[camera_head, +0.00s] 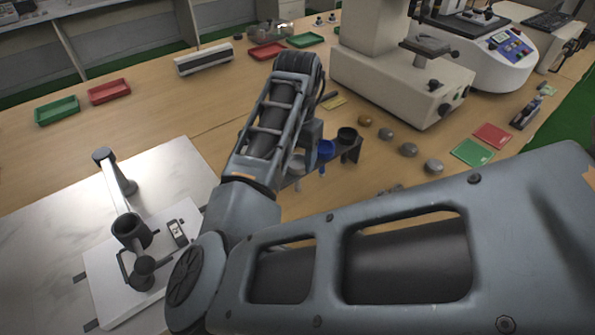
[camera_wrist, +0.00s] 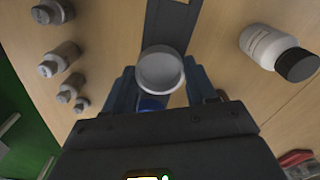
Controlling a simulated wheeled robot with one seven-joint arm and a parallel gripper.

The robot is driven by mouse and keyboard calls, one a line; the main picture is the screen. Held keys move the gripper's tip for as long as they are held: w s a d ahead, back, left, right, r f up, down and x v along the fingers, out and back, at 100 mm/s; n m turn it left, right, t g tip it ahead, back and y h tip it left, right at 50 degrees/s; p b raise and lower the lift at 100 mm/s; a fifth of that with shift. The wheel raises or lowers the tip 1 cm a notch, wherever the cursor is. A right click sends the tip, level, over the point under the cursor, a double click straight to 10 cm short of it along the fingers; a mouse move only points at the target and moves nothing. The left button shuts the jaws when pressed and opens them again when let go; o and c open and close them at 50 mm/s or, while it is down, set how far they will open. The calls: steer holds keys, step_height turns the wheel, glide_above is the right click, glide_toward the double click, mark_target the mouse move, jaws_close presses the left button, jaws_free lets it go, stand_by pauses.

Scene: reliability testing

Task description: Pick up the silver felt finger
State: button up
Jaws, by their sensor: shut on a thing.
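The silver felt finger (camera_wrist: 160,72) shows in the wrist view as a pale, round, cup-like piece between the two fingers of my gripper (camera_wrist: 160,80). The fingers are shut on it, one on each side. In the head view a pale piece (camera_head: 296,167) shows just below the end of my arm, beside a blue felt finger (camera_head: 326,150) and a dark one (camera_head: 347,135) on a dark holder (camera_head: 353,154). The blue one also shows in part in the wrist view (camera_wrist: 151,103). I cannot tell whether the silver one is clear of the holder.
Several small weights or bottles (camera_head: 408,150) stand right of the holder. A white bottle with a black cap (camera_wrist: 272,47) lies right in the wrist view. A large beige machine (camera_head: 395,75) stands behind. A metal stand (camera_head: 130,230) is on a white board at left.

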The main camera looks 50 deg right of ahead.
steer(key=shift+c, duration=0.9)
steer(key=shift+r, duration=0.1)
step_height(320, 180, up, 18)
steer(key=shift+p, duration=0.3)
steer(key=b, duration=0.5)
glide_above(297, 165)
step_height(297, 165, down, 8)
stand_by(0.7)
steer(key=shift+p, duration=0.3)
